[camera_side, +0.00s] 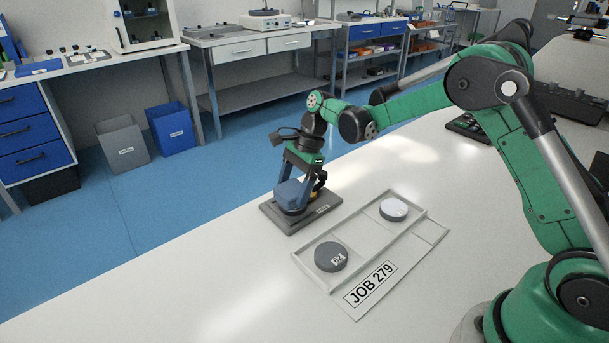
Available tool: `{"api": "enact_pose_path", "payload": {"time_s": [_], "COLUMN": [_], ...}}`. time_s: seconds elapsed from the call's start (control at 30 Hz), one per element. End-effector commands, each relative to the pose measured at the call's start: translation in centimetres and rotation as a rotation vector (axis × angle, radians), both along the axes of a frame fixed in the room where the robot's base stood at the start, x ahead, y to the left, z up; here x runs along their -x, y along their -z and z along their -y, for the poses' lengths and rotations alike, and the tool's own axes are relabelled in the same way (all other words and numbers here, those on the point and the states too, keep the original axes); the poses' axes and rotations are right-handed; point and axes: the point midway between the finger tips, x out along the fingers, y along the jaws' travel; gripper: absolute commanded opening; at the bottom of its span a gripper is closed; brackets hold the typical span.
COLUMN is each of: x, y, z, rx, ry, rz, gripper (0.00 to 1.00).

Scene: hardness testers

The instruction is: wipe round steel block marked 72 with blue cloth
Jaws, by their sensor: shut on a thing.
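My gripper (300,180) points down over a flat grey plate (272,213) on the white bench. It is shut on the blue cloth (290,196), which is bunched low over the plate. Whatever lies under the cloth is mostly hidden, so I cannot tell whether a round block is there. A dark round block (331,257) with a pale marking too small to read surely lies in the near left compartment of the pale tray (373,239). A lighter, shiny round block (393,209) lies in the far compartment. I cannot tell which block is marked 72.
A "JOB 279" label (371,284) is at the tray's front. A dark keypad-like device (468,127) lies further back on the bench. Grey (122,146) and blue (171,131) bins stand on the floor beyond.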

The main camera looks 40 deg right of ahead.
Motion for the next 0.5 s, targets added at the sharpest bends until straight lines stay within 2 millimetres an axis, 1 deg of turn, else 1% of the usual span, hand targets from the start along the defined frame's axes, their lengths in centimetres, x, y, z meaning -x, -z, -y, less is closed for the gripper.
{"api": "enact_pose_path", "payload": {"time_s": [0.03, 0.27, 0.4, 0.5], "x": [0.0, -0.1, 0.0, 0.0], "y": [0.0, 0.0, -2.2, -3.0], "z": [-0.6, -2.6, -2.4, -2.4], "rx": [0.0, -0.001, -0.001, -0.001], "ry": [-0.003, -0.003, 0.0, 0.0], "rz": [0.0, 0.0, 0.0, 0.0], "gripper": [0.3, 0.3, 0.3, 0.3]}}
